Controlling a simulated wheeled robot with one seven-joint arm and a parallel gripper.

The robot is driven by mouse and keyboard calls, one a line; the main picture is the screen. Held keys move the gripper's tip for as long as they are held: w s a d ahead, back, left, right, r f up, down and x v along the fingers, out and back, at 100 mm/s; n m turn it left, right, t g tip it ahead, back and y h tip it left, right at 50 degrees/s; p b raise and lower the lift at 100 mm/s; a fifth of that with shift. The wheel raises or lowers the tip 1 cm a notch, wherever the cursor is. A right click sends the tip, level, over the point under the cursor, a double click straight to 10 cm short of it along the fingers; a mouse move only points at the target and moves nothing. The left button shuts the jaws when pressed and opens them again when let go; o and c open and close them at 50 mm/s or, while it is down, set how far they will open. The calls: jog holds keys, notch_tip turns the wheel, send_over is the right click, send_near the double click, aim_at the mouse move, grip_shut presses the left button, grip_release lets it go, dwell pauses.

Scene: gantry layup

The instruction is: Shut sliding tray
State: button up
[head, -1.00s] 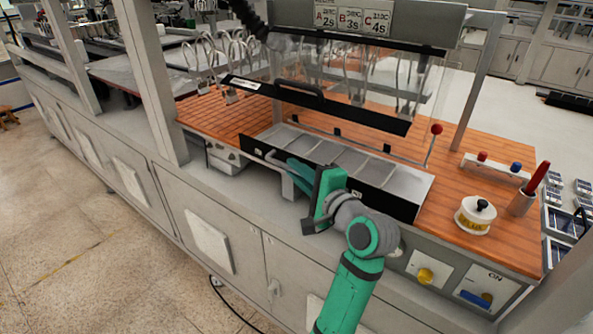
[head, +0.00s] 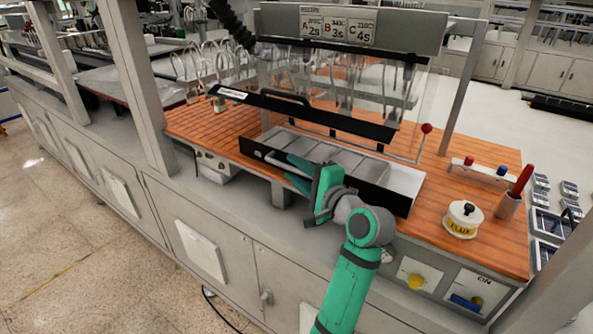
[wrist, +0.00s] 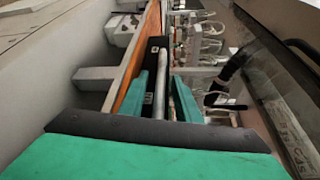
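The sliding tray (head: 404,178) has a black front and several grey compartments. It sits under the clear hood on the wooden worktop, and part of it still stands forward of the hood. A grey handle bar (wrist: 163,80) runs along its front. My gripper (head: 292,173) is at the left part of the tray front. In the wrist view its two teal fingers (wrist: 160,97) stand apart, one on each side of the bar. A gap shows between the left finger and the bar; the right finger is close to it, contact unclear. My wrist hides part of the tray front.
A clear hood with a black lower edge (head: 330,123) hangs above the tray. A red-knobbed lever (head: 427,128) stands to its right. A flux jar (head: 462,222) and a cup with a red-handled tool (head: 509,205) stand on the right worktop. A post (head: 146,90) rises at left.

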jog(key=f+v, duration=0.1)
jog(key=v, duration=0.9)
jog(key=shift+s+d+r, duration=0.25)
jog(key=shift+s+r, duration=0.1)
jog(key=shift+r, duration=0.15)
